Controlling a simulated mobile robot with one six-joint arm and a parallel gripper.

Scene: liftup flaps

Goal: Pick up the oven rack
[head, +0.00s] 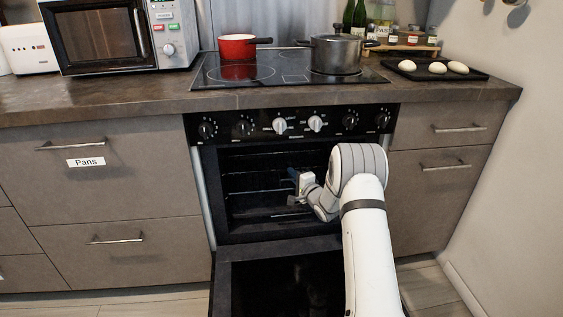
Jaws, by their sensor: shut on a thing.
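The oven (222,215) stands open under the cooktop, its door (224,285) folded down in front. Inside the dark cavity, the oven rack (255,190) shows as thin metal bars at middle height. My gripper (292,174) reaches into the cavity from the right and is shut on the rack. Its fingertips look small and dark, so the exact grip point on the rack is hard to see. My arm hides the right part of the cavity and of the door.
A lower bar (288,215) shows near the cavity floor. The control panel (295,123) with knobs is just above the opening. A red pot (237,47) and a grey pot (335,54) stand on the cooktop. Drawers with handles flank the oven.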

